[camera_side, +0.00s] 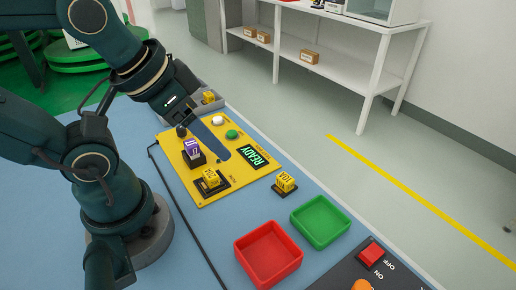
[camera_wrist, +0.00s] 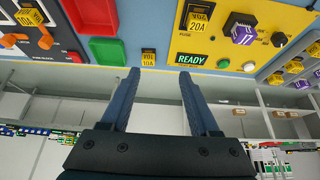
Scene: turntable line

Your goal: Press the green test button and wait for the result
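The green test button (camera_side: 232,134) sits on the yellow panel (camera_side: 195,192), beside a white round lamp or button (camera_side: 218,120). It also shows in the wrist view (camera_wrist: 224,63), right of the fingers. The dark display (camera_side: 255,156) reads READY in green letters. My gripper (camera_wrist: 158,78) is open and empty, its two blue fingers apart. In the side view, my gripper (camera_side: 222,154) hangs over the panel, its fingertips left of the display and below the green button in the picture. I cannot tell its exact height. The button is not covered by the fingers.
The panel holds a purple block (camera_side: 194,148), a yellow 20A fuse (camera_side: 211,177) and a black knob (camera_side: 181,131). A yellow 10A fuse (camera_side: 285,181), a green tray (camera_side: 320,237), a red tray (camera_side: 268,281) and a dark ON/OFF box (camera_side: 345,269) stand nearby.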

